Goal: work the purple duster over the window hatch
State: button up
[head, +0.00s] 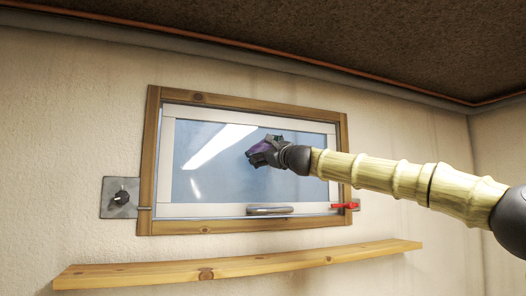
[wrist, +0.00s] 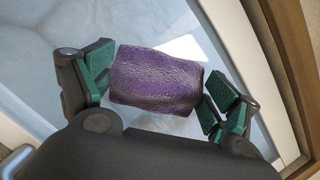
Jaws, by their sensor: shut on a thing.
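The window hatch (head: 220,160) is a pale bluish pane in a white inner frame and a wooden outer frame on the wall. My gripper (head: 264,150) is in front of the pane, right of its middle. It is shut on the purple duster (wrist: 155,78), which sits between the green-padded fingers in the wrist view. The pane (wrist: 205,28) lies behind the duster in the wrist view. I cannot tell whether the duster touches it.
A grey handle (head: 269,211) is on the hatch's lower frame. A red lever (head: 344,206) is at the lower right corner. A black knob on a metal plate (head: 120,197) is at the left. A wooden shelf (head: 240,266) runs below and looks empty.

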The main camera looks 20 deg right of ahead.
jog(key=d+f+b, duration=0.2)
jog(key=d+f, duration=0.2)
jog(key=d, duration=0.2)
jog(key=shift+w+f, duration=0.15)
dwell(0.7)
jog(key=shift+d, duration=0.15)
dwell(0.3)
jog(key=shift+a+b, duration=0.45)
jog(key=shift+a, duration=0.35)
jog(key=shift+d, duration=0.1)
jog(key=shift+d, duration=1)
jog(key=shift+a, duration=0.1)
